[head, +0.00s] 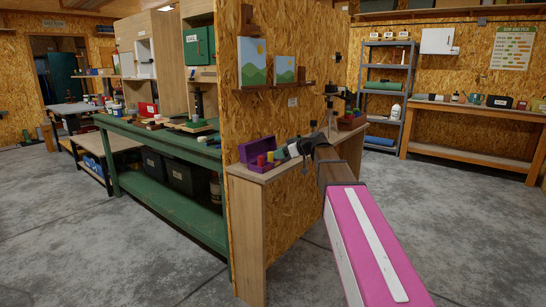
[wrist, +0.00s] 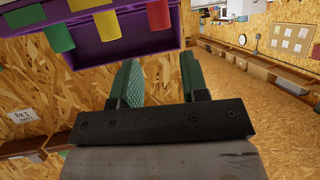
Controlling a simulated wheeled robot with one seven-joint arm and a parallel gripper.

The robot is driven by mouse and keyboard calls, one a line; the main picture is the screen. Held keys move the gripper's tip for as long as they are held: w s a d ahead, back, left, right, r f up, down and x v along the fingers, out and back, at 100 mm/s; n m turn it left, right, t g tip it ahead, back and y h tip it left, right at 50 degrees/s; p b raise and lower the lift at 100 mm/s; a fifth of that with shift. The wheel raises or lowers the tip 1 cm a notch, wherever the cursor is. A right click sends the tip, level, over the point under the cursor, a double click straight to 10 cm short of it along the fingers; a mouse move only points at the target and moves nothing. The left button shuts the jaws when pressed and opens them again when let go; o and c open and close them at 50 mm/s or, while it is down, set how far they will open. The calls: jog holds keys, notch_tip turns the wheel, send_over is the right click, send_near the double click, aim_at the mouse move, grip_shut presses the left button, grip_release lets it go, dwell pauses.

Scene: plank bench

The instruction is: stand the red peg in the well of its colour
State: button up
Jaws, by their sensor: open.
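The red peg (wrist: 158,14) shows at the top of the wrist view, against the purple box (wrist: 110,50). A yellow peg (wrist: 105,22) and a green peg (wrist: 60,37) are beside it. In the head view, the small red peg (head: 261,160) is by the purple box (head: 256,147) on the narrow shelf. My gripper (wrist: 161,82) is open, with nothing between its green fingers. It is apart from the red peg, which lies beyond the fingertips. In the head view, my gripper (head: 287,152) is close to the pegs.
The narrow wooden shelf (head: 240,171) runs along a chipboard partition (head: 300,115), which rises close behind the box. A green bench (head: 165,140) stands left of the partition. Concrete floor in front is clear.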

jog(key=s+d+f+m+g+h, duration=0.15)
jog(key=s+f, duration=0.25)
jog(key=f, duration=0.4)
jog(key=s+d+f+m+g+h, duration=0.1)
jog(key=s+d+f+m+h, duration=0.2)
jog(key=s+f, duration=0.3)
jog(key=s+d+f+m+g+h, duration=0.1)
jog(key=s+d+f+m+h, duration=0.15)
jog(key=f, duration=0.65)
jog(key=s+d+f+m+g+h, duration=0.1)
jog(key=s+d+f+m+h, duration=0.1)
jog(key=s+f, duration=0.5)
jog(key=s+d+f+m+g+h, duration=0.1)
jog(key=s+d+f+m+h, duration=0.2)
jog(key=s+d+f, duration=0.2)
jog(key=s+f, duration=0.2)
jog(key=s, duration=0.2)
jog(key=shift+s+d+f+m+g, duration=0.15)
jog(key=shift+s+d+m+g, duration=0.15)
jog(key=shift+s+g, duration=0.1)
